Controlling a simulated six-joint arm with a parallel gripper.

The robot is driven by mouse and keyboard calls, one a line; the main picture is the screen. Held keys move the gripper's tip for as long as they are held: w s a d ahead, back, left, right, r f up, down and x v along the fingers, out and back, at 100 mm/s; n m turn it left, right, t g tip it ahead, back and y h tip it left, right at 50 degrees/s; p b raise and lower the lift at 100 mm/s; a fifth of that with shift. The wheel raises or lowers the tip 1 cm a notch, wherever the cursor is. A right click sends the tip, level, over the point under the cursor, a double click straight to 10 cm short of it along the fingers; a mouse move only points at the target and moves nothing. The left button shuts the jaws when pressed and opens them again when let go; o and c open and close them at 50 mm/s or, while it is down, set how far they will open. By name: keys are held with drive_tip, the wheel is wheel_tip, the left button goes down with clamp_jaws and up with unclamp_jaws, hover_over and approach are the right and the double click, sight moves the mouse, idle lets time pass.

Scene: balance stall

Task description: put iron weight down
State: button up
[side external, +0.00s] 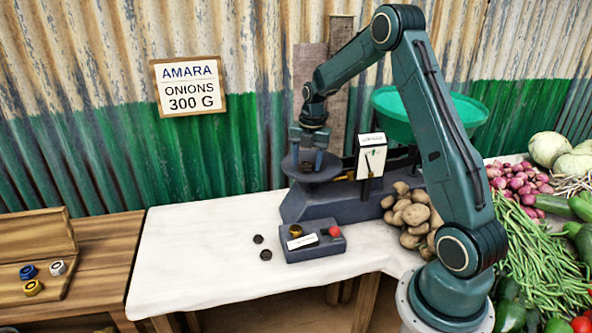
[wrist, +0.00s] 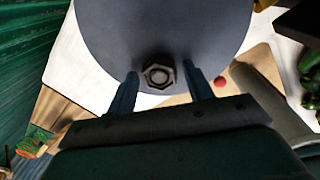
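The dark hexagonal iron weight (wrist: 159,74) appears to rest on the grey round pan (wrist: 205,25) of the balance in the wrist view. My gripper (wrist: 160,73) has its two blue fingers on either side of the weight, with a small gap showing at each side. In the side external view my gripper (side external: 308,163) points down over the left pan (side external: 335,169) of the balance, fingers apart and tips low at the pan. The weight is hard to make out between the fingers there.
Two small dark weights (side external: 262,247) lie on the white cloth, left of a grey box (side external: 313,243) with brass and red knobs. A green pan (side external: 383,104) stands at the back. Potatoes (side external: 408,212) lie right of the balance. The cloth's left part is clear.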

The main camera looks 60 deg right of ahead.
sight(310, 164)
drive_tip(key=shift+o, duration=0.2)
drive_tip(key=shift+r, duration=0.1)
wheel_tip(310, 164, up, 12)
drive_tip(key=s, duration=0.1)
drive_tip(key=shift+d, duration=0.15)
idle(0.6)
idle(0.4)
